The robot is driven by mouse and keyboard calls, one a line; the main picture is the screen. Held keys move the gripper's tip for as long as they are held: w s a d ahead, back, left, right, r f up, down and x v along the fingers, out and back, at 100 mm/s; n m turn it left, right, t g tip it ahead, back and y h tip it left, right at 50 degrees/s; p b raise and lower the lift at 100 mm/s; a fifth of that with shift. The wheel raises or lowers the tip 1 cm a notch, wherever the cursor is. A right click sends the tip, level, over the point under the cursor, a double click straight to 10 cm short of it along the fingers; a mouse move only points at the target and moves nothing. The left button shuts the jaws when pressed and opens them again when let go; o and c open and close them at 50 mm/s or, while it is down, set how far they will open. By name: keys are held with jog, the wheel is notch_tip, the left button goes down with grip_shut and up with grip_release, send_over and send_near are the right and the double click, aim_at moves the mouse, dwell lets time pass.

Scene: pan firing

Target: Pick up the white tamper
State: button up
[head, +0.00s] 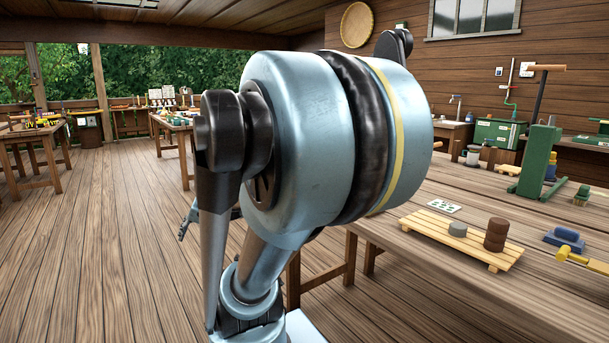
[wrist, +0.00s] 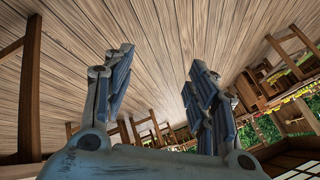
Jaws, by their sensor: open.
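I cannot make out a white tamper in either view. Part of my gripper (head: 186,222) shows small at the left edge of the arm, over the open floor and away from the near workbench (head: 450,290).
The near workbench holds a slatted wooden rack (head: 430,231) with a grey disc (head: 457,229) and brown stacked pieces (head: 496,234). Nearby are a white dotted card (head: 443,207), blue tool (head: 565,238), yellow-handled tool (head: 580,259) and green press (head: 538,160). Floor at left is clear.

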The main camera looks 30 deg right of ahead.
jog(key=w+d+r+m+t, duration=0.2)
jog(key=w+r+m+t, duration=0.15)
jog(key=w, duration=0.35)
jog(key=w+d+r+m+t, duration=0.2)
jog(key=w+r+m, duration=0.2)
jog(key=w, duration=0.2)
jog(key=w+d+r+m+t+h, duration=0.4)
jog(key=w+d+r+m, duration=0.1)
jog(key=w+d+m, duration=0.35)
jog(key=d+f+m+g+h, duration=0.2)
jog(key=d+m+h, duration=0.8)
jog(key=d+m, duration=0.95)
jog(key=s+d+f+m+g+h, duration=0.4)
jog(key=d+f+m+g, duration=0.15)
jog(key=d, duration=0.35)
jog(key=shift+m+t, duration=0.3)
jog(key=shift+t, duration=0.2)
jog(key=x, duration=1.2)
jog(key=shift+r, duration=0.1)
jog(key=shift+x, duration=2.75)
jog(key=shift+w+a, duration=0.1)
jog(key=shift+a, duration=0.05)
grip_shut()
